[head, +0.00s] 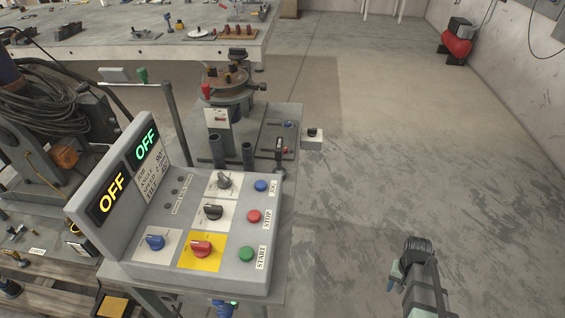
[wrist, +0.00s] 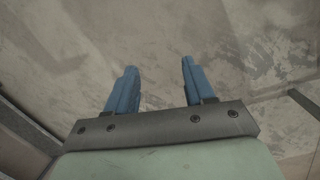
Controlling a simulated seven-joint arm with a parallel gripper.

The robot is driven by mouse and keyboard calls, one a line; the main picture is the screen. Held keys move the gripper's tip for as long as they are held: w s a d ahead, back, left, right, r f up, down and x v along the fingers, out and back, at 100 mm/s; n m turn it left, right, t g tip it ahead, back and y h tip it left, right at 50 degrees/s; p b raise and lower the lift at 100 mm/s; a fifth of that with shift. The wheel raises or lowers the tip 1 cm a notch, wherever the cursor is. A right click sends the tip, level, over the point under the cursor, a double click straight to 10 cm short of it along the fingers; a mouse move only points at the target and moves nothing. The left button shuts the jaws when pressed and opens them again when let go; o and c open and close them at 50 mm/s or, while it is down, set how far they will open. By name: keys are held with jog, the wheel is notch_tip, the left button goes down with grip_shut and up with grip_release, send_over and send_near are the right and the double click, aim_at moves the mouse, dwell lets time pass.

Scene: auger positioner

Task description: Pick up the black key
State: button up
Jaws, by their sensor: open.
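I cannot make out a thing that is plainly a black key. A small black item (head: 312,132) sits on a little pale ledge at the right side of the machine bench in the head view; it may be the key, but it is too small to tell. In the wrist view, my gripper (wrist: 157,68) has its two blue fingers spread apart with nothing between them. Only bare concrete floor shows beyond them. In the head view, my arm is at the lower right, over the floor, well apart from the bench and the ledge.
A grey control console (head: 190,210) with knobs, coloured buttons and two OFF displays stands at the front left. Behind it is a round positioner (head: 228,85). A long table (head: 130,45) with tools stands at the back. The floor (head: 380,150) to the right is clear.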

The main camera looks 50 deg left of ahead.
jog(key=w+a+r+n+t, duration=0.1)
jog(key=w+a+r+t, duration=0.1)
jog(key=a+r, duration=0.95)
jog(key=n+t+y, duration=0.2)
jog(key=n+y, duration=0.2)
jog(key=y, duration=0.1)
send_near(279, 146)
jog(key=x, duration=0.8)
jog(key=shift+a+f, duration=0.1)
jog(key=shift+f, duration=0.3)
jog(key=shift+w+a+x, duration=0.1)
jog(key=shift+w+x, duration=0.1)
jog(key=shift+x, duration=1.1)
jog(key=shift+w+a+x, duration=0.15)
jog(key=shift+x, duration=1.2)
jog(key=shift+d+r, duration=0.1)
jog(key=shift+r, duration=0.15)
grip_shut()
